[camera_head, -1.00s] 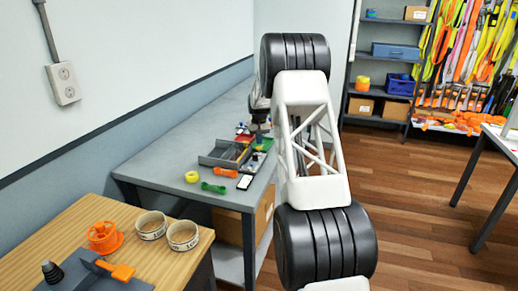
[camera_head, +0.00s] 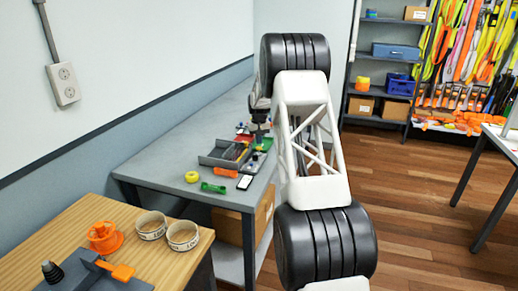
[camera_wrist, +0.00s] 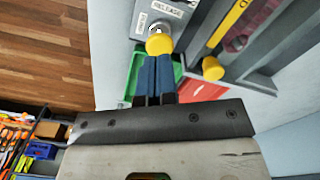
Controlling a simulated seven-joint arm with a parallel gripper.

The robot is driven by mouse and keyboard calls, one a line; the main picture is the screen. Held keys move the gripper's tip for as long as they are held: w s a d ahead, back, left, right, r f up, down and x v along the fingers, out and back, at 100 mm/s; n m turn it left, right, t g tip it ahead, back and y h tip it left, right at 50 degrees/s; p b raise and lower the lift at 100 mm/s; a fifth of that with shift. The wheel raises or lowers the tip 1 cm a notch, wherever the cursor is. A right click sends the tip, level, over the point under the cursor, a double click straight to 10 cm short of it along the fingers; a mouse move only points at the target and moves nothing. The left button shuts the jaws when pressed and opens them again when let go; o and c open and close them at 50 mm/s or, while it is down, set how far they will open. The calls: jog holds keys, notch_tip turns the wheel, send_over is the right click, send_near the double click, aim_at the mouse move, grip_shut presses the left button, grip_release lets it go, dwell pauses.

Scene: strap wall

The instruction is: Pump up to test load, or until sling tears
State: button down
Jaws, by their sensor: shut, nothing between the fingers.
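My gripper (camera_wrist: 156,75) is shut, with its blue fingers pressed together and nothing between them. In the wrist view, a yellow ball knob (camera_wrist: 158,44) is right at the fingertips; I cannot tell whether they touch it. A silver round fitting (camera_wrist: 156,29) lies just beyond it, by a white label reading RELEASE (camera_wrist: 165,8). A second yellow end (camera_wrist: 213,68) shows to the right, near a yellow strip (camera_wrist: 231,22). In the head view, my gripper (camera_head: 257,142) is low over the far end of the grey bench's clutter. I cannot make out a sling under load or a gauge reading.
Shelves (camera_head: 375,62) and hanging straps (camera_head: 470,45) are behind.

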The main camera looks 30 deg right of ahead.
aim_at(259, 148)
jog(key=shift+f, duration=1.05)
dwell(0.4)
jog(key=shift+f, duration=0.85)
jog(key=shift+r, duration=1.25)
jog(key=shift+f, duration=0.25)
dwell(1.0)
jog(key=shift+f, duration=1.05)
jog(key=shift+r, duration=1.3)
